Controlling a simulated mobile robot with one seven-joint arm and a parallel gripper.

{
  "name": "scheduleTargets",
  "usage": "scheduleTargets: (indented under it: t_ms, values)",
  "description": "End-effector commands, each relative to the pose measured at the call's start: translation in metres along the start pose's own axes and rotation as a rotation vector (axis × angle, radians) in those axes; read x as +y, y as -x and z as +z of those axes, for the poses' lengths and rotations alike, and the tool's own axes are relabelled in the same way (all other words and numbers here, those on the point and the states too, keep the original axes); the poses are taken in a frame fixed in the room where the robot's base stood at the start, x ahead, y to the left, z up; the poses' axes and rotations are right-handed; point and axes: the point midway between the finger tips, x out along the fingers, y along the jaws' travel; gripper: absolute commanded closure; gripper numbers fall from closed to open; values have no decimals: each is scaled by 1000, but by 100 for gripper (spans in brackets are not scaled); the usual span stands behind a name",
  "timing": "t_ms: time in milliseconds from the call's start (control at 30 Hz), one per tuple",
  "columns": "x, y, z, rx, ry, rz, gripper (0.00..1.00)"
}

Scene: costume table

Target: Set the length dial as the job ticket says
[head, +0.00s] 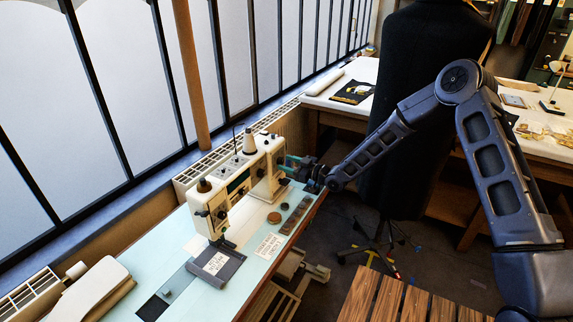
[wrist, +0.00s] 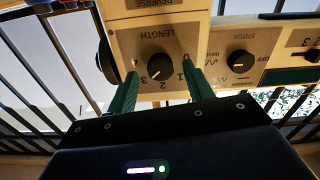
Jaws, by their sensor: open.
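The length dial (wrist: 160,66) is a round black knob on a cream panel under the word LENGTH in the wrist view. Its pale pointer mark faces down and left, near the 3; the exact setting is hard to tell. My gripper (wrist: 160,72) is open, with one green finger on each side of the dial; contact cannot be told. In the head view my gripper (head: 288,165) is at the right end of the cream sewing machine (head: 227,203). A white printed card (head: 268,246) lies on the table in front of the machine. Its text is too small to read.
A black stitch dial (wrist: 239,61) sits right of the length dial. Small round items (head: 274,217) lie on the pale blue table (head: 180,240). A black dress form (head: 405,110) stands behind my arm.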

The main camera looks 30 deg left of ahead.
Motion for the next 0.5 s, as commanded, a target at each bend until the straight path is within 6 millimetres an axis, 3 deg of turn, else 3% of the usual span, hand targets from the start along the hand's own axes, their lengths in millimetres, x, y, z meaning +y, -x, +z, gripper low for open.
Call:
scheduleTargets:
  t_ms: [500]
  values:
    - [0,85,1,-1,-2,1,49]
